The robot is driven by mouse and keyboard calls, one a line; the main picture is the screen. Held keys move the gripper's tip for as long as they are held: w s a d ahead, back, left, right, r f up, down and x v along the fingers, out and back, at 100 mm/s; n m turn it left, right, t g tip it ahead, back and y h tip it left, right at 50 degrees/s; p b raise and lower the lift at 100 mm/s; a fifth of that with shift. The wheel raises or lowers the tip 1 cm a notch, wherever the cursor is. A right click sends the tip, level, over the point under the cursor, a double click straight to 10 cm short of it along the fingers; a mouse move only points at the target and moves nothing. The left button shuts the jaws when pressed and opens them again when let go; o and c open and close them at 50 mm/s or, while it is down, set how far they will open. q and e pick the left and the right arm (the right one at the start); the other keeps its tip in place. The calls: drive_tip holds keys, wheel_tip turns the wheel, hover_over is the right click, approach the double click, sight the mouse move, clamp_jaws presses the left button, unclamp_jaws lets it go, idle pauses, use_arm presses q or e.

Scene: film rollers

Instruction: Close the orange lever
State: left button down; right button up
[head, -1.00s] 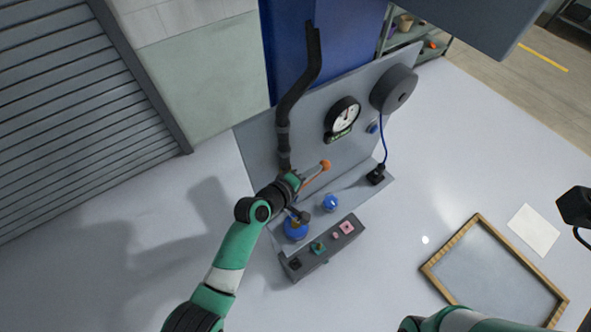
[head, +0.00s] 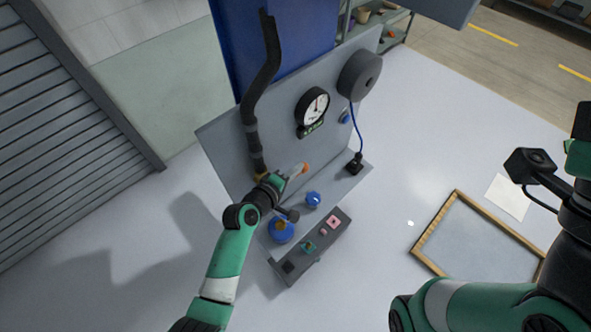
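The orange lever (head: 305,168) shows as a small orange tip on the grey upright panel, just above a blue round knob (head: 313,200). My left gripper (head: 286,179) is right beside it, on its lower left side. Its fingers hide most of the lever, and a pale piece lies between the gripper and the orange tip. I cannot tell whether the fingers touch it or are open or shut. My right gripper (head: 583,122) is partly in view at the right edge, far from the panel; its fingers are not clear.
The grey panel (head: 225,150) carries a round gauge (head: 313,105), a dark grey roller (head: 360,75), and a blue cable to a black plug (head: 355,163). A grey button box (head: 290,268) and larger blue knob (head: 281,230) sit below. A wood-framed tray (head: 433,222) lies right.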

use_arm(q)
drive_tip(key=shift+d+r, duration=0.1)
drive_tip(key=shift+r, duration=0.1)
wheel_tip(320, 180, up, 13)
drive_tip(key=s+d+p, duration=0.1)
drive_tip(key=s+p, duration=0.1)
drive_tip(key=p, duration=0.4)
drive_tip(key=shift+d+r+p, duration=0.2)
drive_tip(key=shift+d+p, duration=0.15)
